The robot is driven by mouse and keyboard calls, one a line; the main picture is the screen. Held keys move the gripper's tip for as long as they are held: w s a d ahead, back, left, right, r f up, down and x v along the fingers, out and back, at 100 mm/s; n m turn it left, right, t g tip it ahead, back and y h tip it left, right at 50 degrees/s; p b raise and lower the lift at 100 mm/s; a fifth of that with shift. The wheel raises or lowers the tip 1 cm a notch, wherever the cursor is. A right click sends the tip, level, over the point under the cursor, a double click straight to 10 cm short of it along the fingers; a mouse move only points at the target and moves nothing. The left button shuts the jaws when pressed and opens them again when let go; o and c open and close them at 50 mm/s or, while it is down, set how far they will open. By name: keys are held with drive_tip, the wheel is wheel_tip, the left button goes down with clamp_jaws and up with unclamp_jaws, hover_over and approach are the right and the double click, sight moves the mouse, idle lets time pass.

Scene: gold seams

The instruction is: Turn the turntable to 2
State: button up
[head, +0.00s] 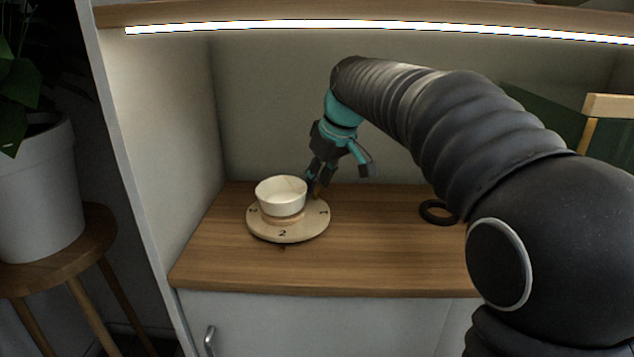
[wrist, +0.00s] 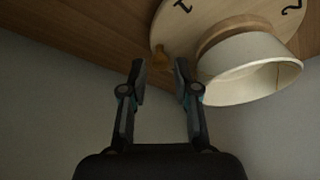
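The round pale wooden turntable (head: 300,233) lies on the wooden counter and carries a white bowl (head: 280,196) on a raised centre. The numeral 2 faces the front, near a small dark mark (head: 283,248) on the counter; other numerals sit left and right. A wooden peg (wrist: 160,59) stands at the turntable's rim and also shows in the head view (head: 317,189). My gripper (wrist: 160,69) is at the turntable's back right. Its fingers are apart, one on each side of the peg in the wrist view; contact is not visible.
A black ring (head: 438,212) lies on the counter to the right, partly behind my arm. The cabinet's side wall (head: 165,150) is left and a lit shelf (head: 380,22) is above. The counter front is clear. A potted plant (head: 38,190) stands on a stool outside.

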drive_tip(key=v, duration=0.4)
drive_tip(key=shift+d, duration=0.1)
drive_tip(key=s+d, duration=0.8)
drive_tip(key=shift+s+f, duration=0.15)
drive_tip(key=shift+s, duration=0.15)
drive_tip(key=shift+d, duration=0.1)
